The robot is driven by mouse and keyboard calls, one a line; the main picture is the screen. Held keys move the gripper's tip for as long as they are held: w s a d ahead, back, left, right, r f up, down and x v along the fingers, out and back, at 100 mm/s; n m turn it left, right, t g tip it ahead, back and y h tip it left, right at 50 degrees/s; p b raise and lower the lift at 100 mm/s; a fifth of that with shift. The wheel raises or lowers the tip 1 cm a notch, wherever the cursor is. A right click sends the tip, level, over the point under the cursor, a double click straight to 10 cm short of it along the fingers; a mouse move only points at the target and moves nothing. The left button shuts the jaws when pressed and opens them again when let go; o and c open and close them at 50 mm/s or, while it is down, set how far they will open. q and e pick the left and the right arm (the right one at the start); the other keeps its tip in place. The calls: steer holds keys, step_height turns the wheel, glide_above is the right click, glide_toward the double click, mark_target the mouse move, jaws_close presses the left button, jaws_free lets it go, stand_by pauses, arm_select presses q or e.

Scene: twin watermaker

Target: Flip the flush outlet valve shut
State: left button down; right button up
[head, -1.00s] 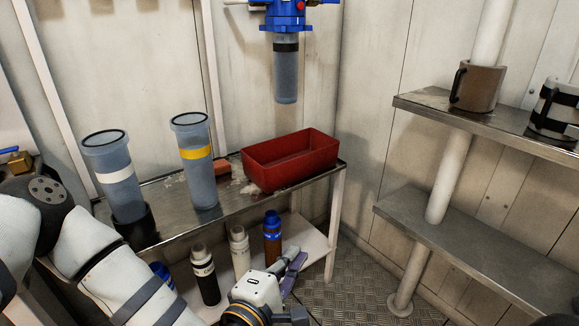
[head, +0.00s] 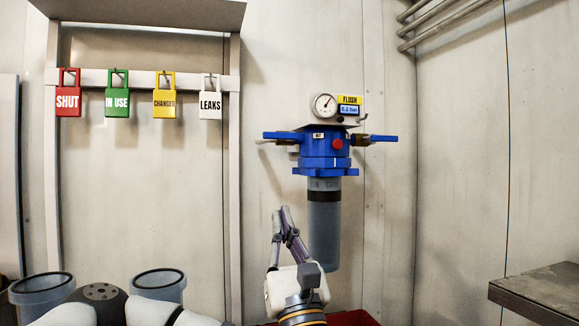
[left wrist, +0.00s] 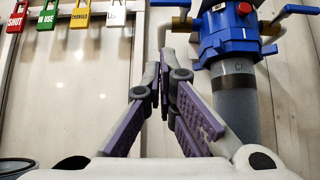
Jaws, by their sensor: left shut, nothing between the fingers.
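The blue filter head (head: 325,152) is on the back wall, with a yellow FLUSH tag (head: 348,99) and a gauge (head: 325,105) above it. A blue valve lever (head: 282,135) sticks out level to the left and another blue lever (head: 383,138) to the right. The small labels are too blurred to tell which is the outlet. A clear grey filter bowl (head: 324,230) hangs below. My left gripper (head: 284,212) is shut and empty, pointing up, below the left lever and apart from it. In the left wrist view its fingertips (left wrist: 160,68) are left of the bowl. My right gripper is out of view.
Red, green, yellow and white tags (head: 210,100) hang on a rail at the left. Two open filter bowls (head: 158,282) stand at the lower left. A red bin (head: 350,318) is at the bottom edge, and a metal shelf (head: 550,290) at the lower right.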

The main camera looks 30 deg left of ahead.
mark_target(280, 136)
arm_select(q)
steer(key=s+d+r+p+x, duration=0.1)
steer(key=r+p+x, duration=0.1)
steer(key=x, duration=1)
steer(key=shift+r+p, duration=0.3)
steer(key=shift+p, duration=0.55)
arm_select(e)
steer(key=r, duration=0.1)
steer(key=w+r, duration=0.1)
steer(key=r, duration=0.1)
arm_select(q)
steer(key=shift+r+m+t+h, duration=0.1)
steer(key=shift+m+t+h, duration=0.2)
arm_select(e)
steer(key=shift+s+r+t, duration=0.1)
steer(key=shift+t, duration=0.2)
arm_select(q)
steer(key=shift+s+r+m+t+h, duration=0.1)
steer(key=shift+s+m+t+h, duration=0.1)
steer(key=shift+m+t+h, duration=0.5)
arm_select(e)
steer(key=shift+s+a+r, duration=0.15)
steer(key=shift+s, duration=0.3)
